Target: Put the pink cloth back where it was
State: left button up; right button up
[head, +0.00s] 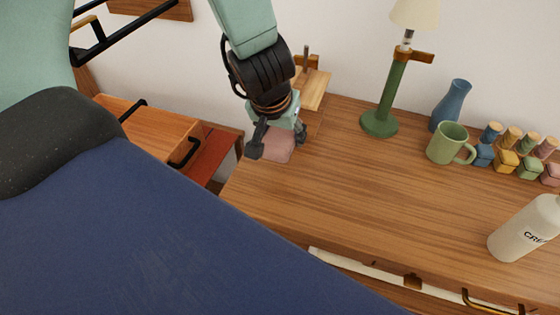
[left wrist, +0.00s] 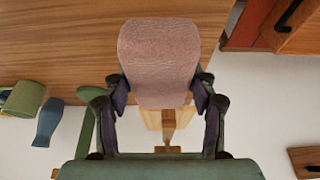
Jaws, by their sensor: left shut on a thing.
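The pink cloth (left wrist: 158,58) is held between the fingers of my left gripper (left wrist: 159,92) in the left wrist view. It looks like a folded, textured pad. In the head view the same cloth (head: 278,143) shows partly behind the left gripper (head: 277,146), at the left end of the wooden tabletop (head: 350,200). The gripper is shut on it from both sides. I cannot tell whether the cloth touches the tabletop. My right gripper is not in view.
A small wooden stand (head: 314,88) is just behind the left gripper. A green lamp (head: 388,92), blue vase (head: 451,106), green mug (head: 447,144), several small coloured jars (head: 506,160) and a cream bottle (head: 524,230) stand rightward. Open drawers (head: 150,130) lie left. The middle tabletop is clear.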

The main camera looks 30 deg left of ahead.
aim_at(282, 168)
pick_arm(q)
jog(key=f+b, duration=0.1)
jog(key=f, duration=0.1)
jog(key=f+b, duration=0.1)
jog(key=shift+d+f+b, duration=0.25)
jog(key=shift+b, duration=0.05)
jog(key=shift+a+f+b, duration=0.2)
jog(key=shift+f+b, duration=0.25)
jog(key=shift+f, duration=0.1)
notch_tip(282, 168, down, 3)
jog(key=b, duration=0.3)
jog(key=shift+d, duration=0.1)
jog(key=shift+w, duration=0.1)
jog(key=shift+f, duration=0.1)
jog(key=o, duration=1.1)
